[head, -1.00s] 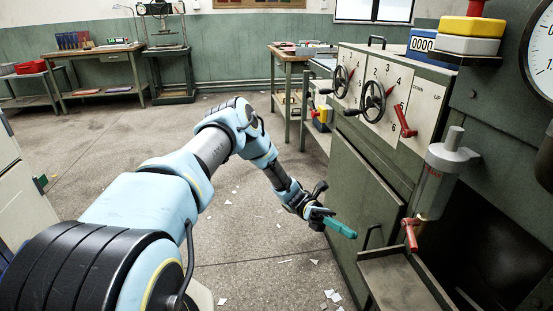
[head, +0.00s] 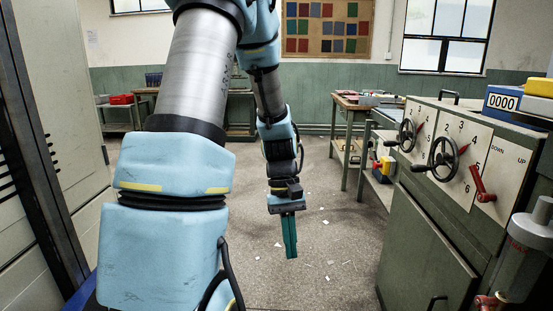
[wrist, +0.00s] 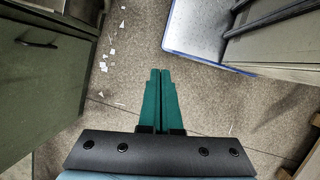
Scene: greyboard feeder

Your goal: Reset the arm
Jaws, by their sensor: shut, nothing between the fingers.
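My gripper (head: 290,254) hangs at the end of my blue arm in the middle of the head view, fingers pointing down over the open floor. Its two teal fingers are together with nothing between them. In the wrist view the shut fingers (wrist: 160,72) point at bare floor and touch nothing.
The green feeder machine (head: 425,225) with handwheels (head: 443,159) and a red lever (head: 481,184) stands at right. A pale cabinet (head: 65,130) stands at left. Workbenches (head: 348,103) stand at the back. Paper scraps litter the clear floor (head: 335,245) between.

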